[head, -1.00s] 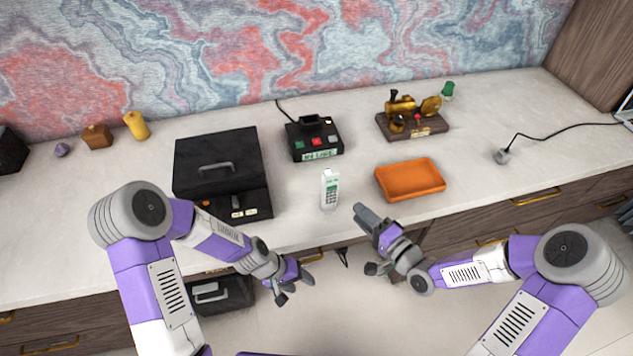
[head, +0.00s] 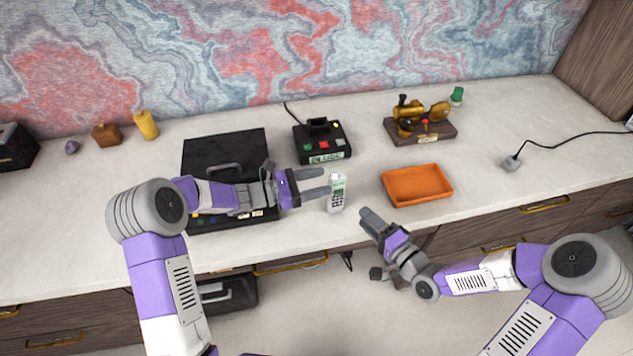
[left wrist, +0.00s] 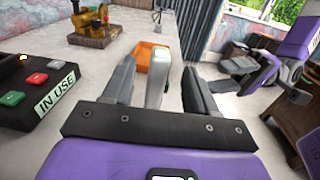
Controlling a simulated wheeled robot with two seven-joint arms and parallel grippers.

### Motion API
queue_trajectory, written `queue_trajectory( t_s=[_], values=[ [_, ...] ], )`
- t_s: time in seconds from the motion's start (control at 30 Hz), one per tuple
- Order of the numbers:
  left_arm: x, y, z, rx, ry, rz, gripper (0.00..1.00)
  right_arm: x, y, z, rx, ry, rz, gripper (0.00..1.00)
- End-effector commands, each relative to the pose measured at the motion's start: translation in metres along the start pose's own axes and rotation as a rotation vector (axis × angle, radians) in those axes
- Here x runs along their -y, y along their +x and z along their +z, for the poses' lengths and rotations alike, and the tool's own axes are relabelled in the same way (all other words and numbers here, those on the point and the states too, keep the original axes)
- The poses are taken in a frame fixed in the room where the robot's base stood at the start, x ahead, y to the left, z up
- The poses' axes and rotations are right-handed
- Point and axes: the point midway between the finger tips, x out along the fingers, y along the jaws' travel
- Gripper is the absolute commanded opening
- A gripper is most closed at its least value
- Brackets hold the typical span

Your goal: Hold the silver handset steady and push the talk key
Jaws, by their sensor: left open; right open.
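The silver handset (head: 337,196) stands upright near the front edge of the desk, its keypad side facing me in the head view. My left gripper (head: 327,183) is open beside it on the left, its fingers pointing right toward the handset. In the left wrist view the handset (left wrist: 158,80) shows between the two open fingers. I cannot tell whether either finger touches it. The talk key is too small to make out. My right gripper (head: 366,242) is open and empty, low at the desk's front edge, right of the handset.
A black base with colored buttons and an "IN USE" sign (left wrist: 57,92) stands behind the handset. An orange tray (head: 417,186) lies to the right. A black case (head: 222,150) is under my left arm. A brass device on a wooden base (head: 420,131) stands farther back.

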Motion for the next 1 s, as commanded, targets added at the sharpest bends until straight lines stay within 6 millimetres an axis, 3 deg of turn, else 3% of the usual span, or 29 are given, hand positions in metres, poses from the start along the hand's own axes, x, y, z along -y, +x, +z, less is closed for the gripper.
queue_trajectory(
  t_s=[0.5, 0.9, 1.0],
  values=[
    [0.000, 0.066, 0.000, 0.005, -0.011, 0.000, 0.57, 0.000, 0.000, 0.000, 0.000, 0.000, 0.000, 0.43],
    [0.000, 0.075, 0.000, 0.005, -0.011, 0.001, 0.57, 0.000, 0.000, 0.000, 0.000, 0.000, 0.000, 0.43],
    [0.000, 0.075, 0.000, 0.004, -0.011, 0.001, 0.44, 0.000, 0.000, 0.000, 0.000, 0.000, 0.000, 0.43]
  ],
)
